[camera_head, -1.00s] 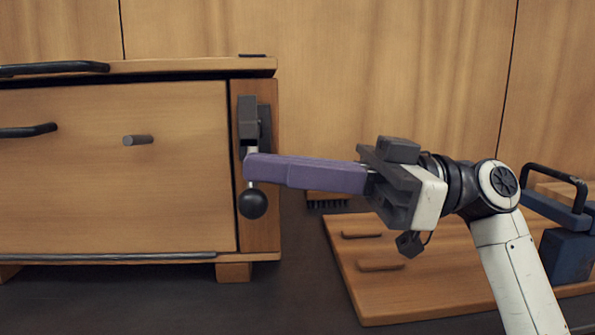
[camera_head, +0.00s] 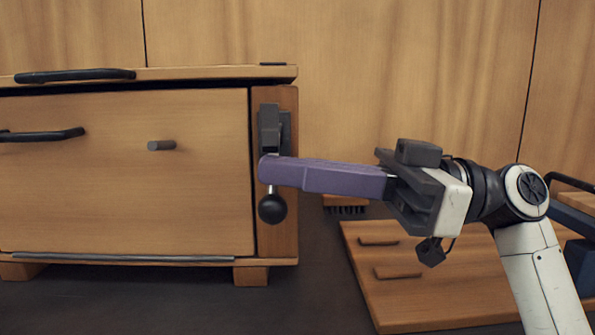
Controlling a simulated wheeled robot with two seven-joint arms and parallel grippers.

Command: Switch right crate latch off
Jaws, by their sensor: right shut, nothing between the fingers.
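The wooden crate (camera_head: 120,185) stands at the left, with its right post facing me. The right crate latch (camera_head: 270,130) is on that post: a dark grey bracket with a metal rod hanging down to a black ball knob (camera_head: 272,208). My right gripper (camera_head: 265,170) comes in from the right, its long purple fingers shut with nothing between them. The fingertips lie in front of the latch rod, just above the knob, and hide part of the rod. I cannot tell whether they touch it. My left gripper is not in view.
A wooden board (camera_head: 440,290) with small raised strips lies on the dark surface below my right arm. A brush (camera_head: 345,201) lies behind it near the wooden wall. A blue object (camera_head: 580,262) stands at the far right edge.

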